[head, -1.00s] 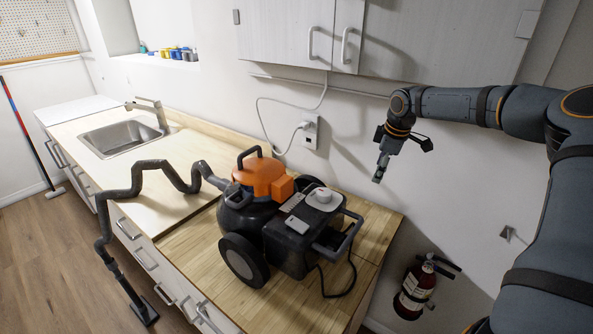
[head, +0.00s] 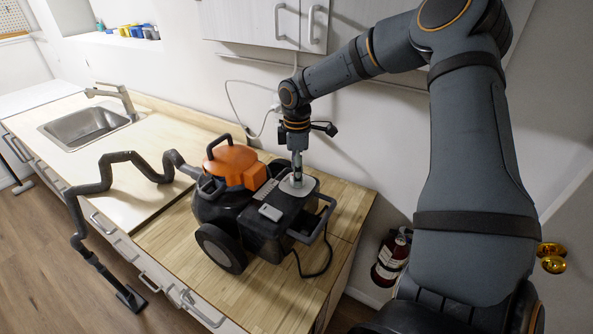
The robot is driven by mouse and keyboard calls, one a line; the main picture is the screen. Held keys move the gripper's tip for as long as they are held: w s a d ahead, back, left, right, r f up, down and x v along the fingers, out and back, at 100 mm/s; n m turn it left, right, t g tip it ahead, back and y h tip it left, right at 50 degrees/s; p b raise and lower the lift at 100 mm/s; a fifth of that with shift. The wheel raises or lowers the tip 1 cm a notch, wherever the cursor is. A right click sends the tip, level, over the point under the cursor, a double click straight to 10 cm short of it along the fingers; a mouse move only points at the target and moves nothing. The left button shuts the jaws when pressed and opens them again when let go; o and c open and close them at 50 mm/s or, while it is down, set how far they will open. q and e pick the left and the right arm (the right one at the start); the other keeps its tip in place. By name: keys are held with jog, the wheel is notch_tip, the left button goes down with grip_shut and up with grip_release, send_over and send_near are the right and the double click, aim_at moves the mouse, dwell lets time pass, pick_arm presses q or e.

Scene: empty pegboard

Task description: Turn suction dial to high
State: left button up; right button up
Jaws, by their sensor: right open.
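The vacuum (head: 258,237) with its orange top and black body stands on the wooden counter. The suction dial sits on the pale round plate (head: 305,187) on the vacuum's upper right side. My right gripper (head: 297,178) points straight down over that plate, with its fingertips at the dial. The fingers hide most of the dial, so I cannot tell its setting or whether they touch it. The right gripper is open. My left gripper is not in view.
The grey hose (head: 115,157) runs left over the counter (head: 168,240) edge to the floor. A black handle (head: 318,225) juts out right of the plate. Cabinets (head: 250,18) hang above. A fire extinguisher (head: 391,258) is on the wall at right.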

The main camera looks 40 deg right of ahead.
jog(key=shift+f, duration=0.8)
jog(key=c, duration=1.2)
